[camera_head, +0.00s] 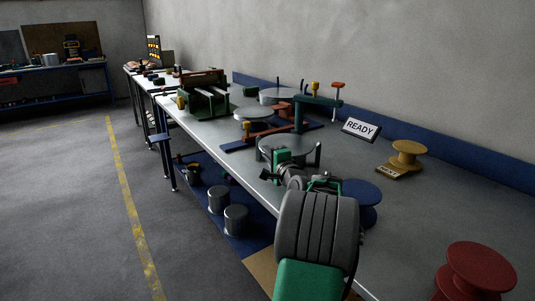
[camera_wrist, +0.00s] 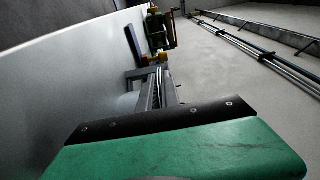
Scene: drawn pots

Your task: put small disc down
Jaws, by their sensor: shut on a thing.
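My gripper (camera_head: 284,158) is over the near part of the bench, low beside a round grey piece (camera_head: 299,146) with short dark upright posts. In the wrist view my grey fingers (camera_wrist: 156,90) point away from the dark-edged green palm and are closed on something. A pale rounded surface (camera_wrist: 127,103) shows beside the fingers, partly hidden by them. I cannot tell if it is the small disc or something behind. Another flat grey disc (camera_head: 254,113) lies further back on a blue base. The contact under the gripper is hidden.
A green post fixture (camera_head: 300,113) stands behind. A READY sign (camera_head: 361,128), yellow spool (camera_head: 405,154), blue spool (camera_head: 364,195) and red spool (camera_head: 477,270) stand to the right. A green-framed machine (camera_head: 204,92) is further back. Bare bench (camera_head: 405,215) lies between the blue and red spools.

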